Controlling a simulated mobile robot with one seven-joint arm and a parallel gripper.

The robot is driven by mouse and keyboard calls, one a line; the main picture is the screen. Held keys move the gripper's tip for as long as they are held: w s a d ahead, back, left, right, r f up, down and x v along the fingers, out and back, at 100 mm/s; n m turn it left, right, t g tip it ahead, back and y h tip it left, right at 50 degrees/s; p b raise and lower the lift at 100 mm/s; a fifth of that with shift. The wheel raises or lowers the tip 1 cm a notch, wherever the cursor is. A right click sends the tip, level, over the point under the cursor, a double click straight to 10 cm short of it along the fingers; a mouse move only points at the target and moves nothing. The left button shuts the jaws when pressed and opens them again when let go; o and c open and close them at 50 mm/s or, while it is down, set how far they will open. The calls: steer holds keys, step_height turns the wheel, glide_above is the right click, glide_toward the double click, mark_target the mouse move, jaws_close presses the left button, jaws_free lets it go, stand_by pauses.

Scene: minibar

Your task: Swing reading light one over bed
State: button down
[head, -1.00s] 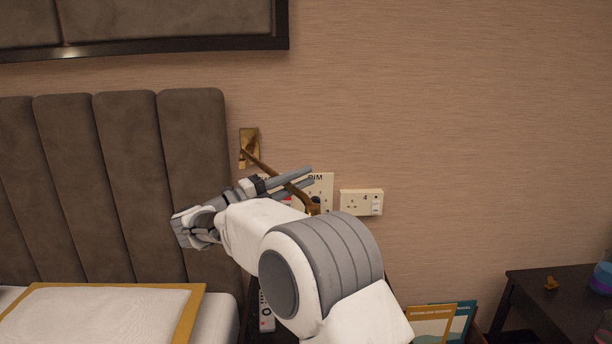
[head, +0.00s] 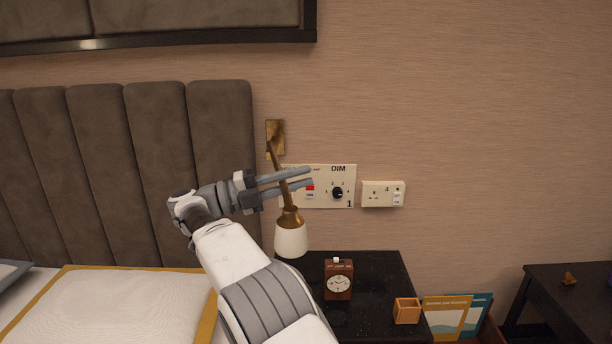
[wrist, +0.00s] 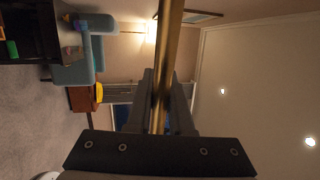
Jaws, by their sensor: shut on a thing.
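The reading light has a brass wall plate (head: 275,137), a brass arm (head: 279,172) and a white shade (head: 291,240). The plate is on the wall just right of the headboard. The arm hangs down and slightly right, with the shade above the nightstand's back left corner. My gripper (head: 304,179) reaches in from the left and is shut on the brass arm, partway between plate and shade. In the wrist view the brass arm (wrist: 170,45) runs between the fingers of my gripper (wrist: 163,88). The bed (head: 120,310) with its padded headboard (head: 150,160) is at the left.
A dimmer panel (head: 338,178) and a socket (head: 383,194) are on the wall right behind and beside the fingers.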

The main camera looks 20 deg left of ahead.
steer(key=shift+s+a+g, duration=0.3)
steer(key=shift+a+g, duration=0.1)
steer(key=shift+a, duration=0.05)
stand_by(0.4)
steer(key=c, duration=0.8)
jaws_free()
